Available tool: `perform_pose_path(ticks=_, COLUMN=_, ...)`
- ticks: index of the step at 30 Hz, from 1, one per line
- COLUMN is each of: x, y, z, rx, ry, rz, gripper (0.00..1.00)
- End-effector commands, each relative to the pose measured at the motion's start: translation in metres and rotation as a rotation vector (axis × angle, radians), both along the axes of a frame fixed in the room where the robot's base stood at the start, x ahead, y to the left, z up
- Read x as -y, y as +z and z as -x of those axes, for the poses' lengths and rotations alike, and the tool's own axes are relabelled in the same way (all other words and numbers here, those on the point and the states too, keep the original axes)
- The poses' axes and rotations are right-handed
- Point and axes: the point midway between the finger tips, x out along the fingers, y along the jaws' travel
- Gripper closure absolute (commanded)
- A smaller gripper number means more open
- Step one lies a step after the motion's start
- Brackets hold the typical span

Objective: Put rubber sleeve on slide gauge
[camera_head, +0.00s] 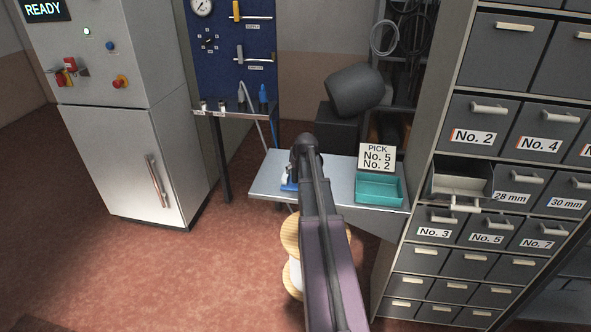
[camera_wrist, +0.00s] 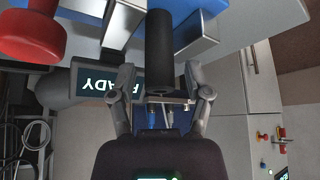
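The black cylindrical rubber sleeve (camera_wrist: 160,50) stands lengthwise between the two fingers of my gripper (camera_wrist: 160,72) in the wrist view. Narrow gaps seem to show beside it; whether the fingers touch it is unclear. Behind it are a blue block (camera_wrist: 84,22) and pale metal bars (camera_wrist: 196,42), which look like the slide gauge and its holder. The sleeve overlaps them in this view, so I cannot tell whether it is around the gauge or in front. In the head view the blue piece (camera_head: 288,187) lies on the bench, partly hidden by my arm.
A teal tray (camera_head: 379,190) and a pick sign (camera_head: 377,158) stand on the bench's (camera_head: 335,166) right side. A drawer (camera_head: 461,182) in the right cabinet is pulled open. A red dumbbell-shaped object (camera_wrist: 31,36) is close by in the wrist view. A wooden spool (camera_head: 291,238) stands below.

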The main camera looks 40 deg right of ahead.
Motion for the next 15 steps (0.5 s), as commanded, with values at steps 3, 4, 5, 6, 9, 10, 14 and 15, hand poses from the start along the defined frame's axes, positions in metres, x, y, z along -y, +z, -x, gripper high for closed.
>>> perform_pose_path(ticks=3, x=-0.0001, y=0.0, z=-0.0001, rx=0.0, ry=0.0, rz=0.0, gripper=0.3)
perform_pose_path(ticks=4, x=-0.0001, y=0.0, z=-0.0001, rx=0.0, ry=0.0, rz=0.0, gripper=0.3)
perform_pose_path(ticks=5, x=-0.0001, y=0.0, z=-0.0001, rx=0.0, ry=0.0, rz=0.0, gripper=0.3)
perform_pose_path(ticks=6, x=-0.0001, y=0.0, z=-0.0001, rx=0.0, ry=0.0, rz=0.0, gripper=0.3)
perform_pose_path(ticks=9, x=-0.0001, y=0.0002, z=-0.0001, rx=0.0, ry=0.0, rz=0.0, gripper=0.3)
perform_pose_path(ticks=10, x=-0.0001, y=0.0004, z=-0.0001, rx=0.0, ry=0.0, rz=0.0, gripper=0.3)
perform_pose_path(ticks=14, x=-0.0001, y=0.0026, z=-0.0001, rx=0.0, ry=0.0, rz=0.0, gripper=0.3)
perform_pose_path(ticks=15, x=-0.0001, y=0.0038, z=-0.0002, rx=0.0, ry=0.0, rz=0.0, gripper=0.3)
